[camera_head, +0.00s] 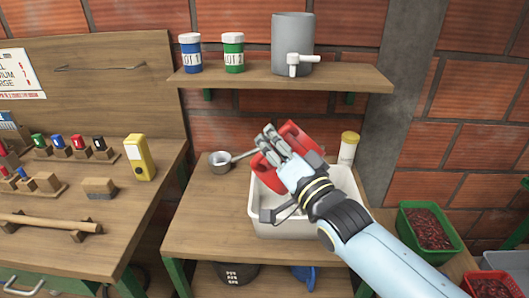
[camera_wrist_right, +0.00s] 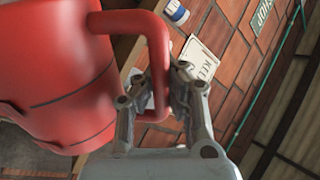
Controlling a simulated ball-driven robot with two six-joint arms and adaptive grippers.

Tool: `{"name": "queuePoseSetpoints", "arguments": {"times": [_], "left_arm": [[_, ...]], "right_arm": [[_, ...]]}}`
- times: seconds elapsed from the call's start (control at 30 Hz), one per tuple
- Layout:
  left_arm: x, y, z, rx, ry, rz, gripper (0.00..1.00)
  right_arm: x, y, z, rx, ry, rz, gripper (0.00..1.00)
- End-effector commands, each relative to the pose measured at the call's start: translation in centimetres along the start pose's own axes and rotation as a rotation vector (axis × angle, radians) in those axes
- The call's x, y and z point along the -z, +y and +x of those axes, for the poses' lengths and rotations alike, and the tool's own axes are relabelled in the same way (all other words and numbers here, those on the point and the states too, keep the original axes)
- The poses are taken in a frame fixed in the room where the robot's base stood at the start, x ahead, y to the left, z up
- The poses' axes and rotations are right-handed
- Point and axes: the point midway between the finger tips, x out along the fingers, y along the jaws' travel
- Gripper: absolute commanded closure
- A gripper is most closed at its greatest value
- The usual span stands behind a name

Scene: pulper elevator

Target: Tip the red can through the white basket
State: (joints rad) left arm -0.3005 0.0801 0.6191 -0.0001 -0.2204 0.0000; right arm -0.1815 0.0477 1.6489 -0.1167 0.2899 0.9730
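The red can (camera_head: 263,177) is above the white basket (camera_head: 290,229), partly hidden by my right gripper (camera_head: 268,143). In the right wrist view the can (camera_wrist_right: 55,75) is large at the left, and its red handle runs between the fingers of my right gripper (camera_wrist_right: 163,88), which is shut on it. The can looks tilted in the head view; its mouth and contents cannot be made out. The white basket stands on the wooden table, its inside mostly hidden by the can and my arm. My left gripper is not in view.
A metal scoop (camera_head: 220,161) lies left of the basket, and a yellow-lidded jar (camera_head: 349,147) stands behind it. A shelf (camera_head: 280,82) above holds a grey tapped container (camera_head: 292,40) and two lidded pots. A green crate (camera_head: 431,227) of red cherries is at the right.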

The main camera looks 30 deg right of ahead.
Motion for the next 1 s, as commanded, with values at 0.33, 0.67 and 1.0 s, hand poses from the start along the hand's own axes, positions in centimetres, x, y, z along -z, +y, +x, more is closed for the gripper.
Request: {"name": "queuePoseSetpoints", "arguments": {"times": [0.33, 0.67, 1.0], "left_arm": [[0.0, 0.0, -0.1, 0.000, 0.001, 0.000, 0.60], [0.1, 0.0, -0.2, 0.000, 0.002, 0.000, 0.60], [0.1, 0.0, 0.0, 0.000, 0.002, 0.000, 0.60]], "right_arm": [[3.0, 1.3, -0.2, -0.003, 0.074, 0.310, 1.00], [5.0, 3.6, -0.7, -0.010, 0.132, 0.565, 1.00], [7.0, 6.2, -1.3, -0.016, 0.182, 0.783, 1.00]]}}
